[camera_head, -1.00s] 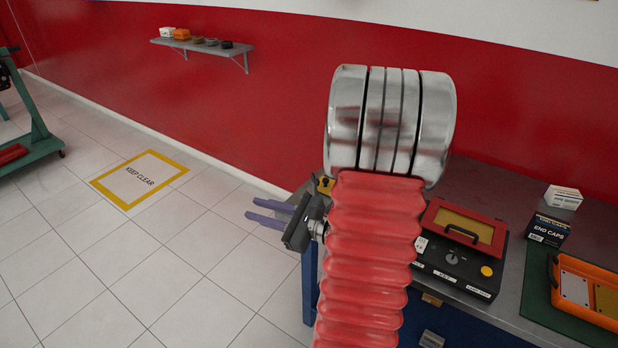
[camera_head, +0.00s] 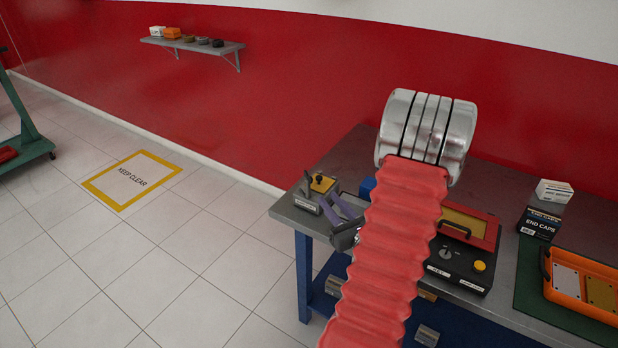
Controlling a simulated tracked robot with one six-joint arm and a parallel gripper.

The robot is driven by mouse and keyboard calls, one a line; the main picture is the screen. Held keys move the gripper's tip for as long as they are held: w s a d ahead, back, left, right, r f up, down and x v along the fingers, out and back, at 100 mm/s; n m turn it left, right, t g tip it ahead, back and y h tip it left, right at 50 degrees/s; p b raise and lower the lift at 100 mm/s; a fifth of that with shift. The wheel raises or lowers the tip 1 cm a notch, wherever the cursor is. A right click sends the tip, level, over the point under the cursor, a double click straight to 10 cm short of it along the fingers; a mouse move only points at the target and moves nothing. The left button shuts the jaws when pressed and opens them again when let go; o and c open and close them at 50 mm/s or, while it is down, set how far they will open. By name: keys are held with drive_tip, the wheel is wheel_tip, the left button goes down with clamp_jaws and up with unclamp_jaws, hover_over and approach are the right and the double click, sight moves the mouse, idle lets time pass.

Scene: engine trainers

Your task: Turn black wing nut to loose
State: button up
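A small grey block with a yellow top plate (camera_head: 322,184) stands at the left end of the workbench. A dark part, which looks like the black wing nut (camera_head: 309,179), stands upright on it; its exact shape and turn are too small to tell. My gripper (camera_head: 328,197) has two purple fingers that are apart, with nothing seen between them. It is just right of and in front of the block, pointing up-left toward it. I cannot tell whether a finger touches the block. My red-sleeved arm hides part of the bench to the right.
The workbench (camera_head: 287,207) has a free left edge. Right of my arm are a black control box (camera_head: 460,264) with a red-framed lid, a white box (camera_head: 554,190), a black END CAPS box (camera_head: 539,223) and an orange tray (camera_head: 585,265). A wall shelf (camera_head: 217,46) is at the back left.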

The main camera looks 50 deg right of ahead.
sight(312, 180)
drive_tip(key=x, duration=1.3)
drive_tip(key=shift+w, duration=0.2)
drive_tip(key=shift+c, duration=0.5)
clamp_jaws()
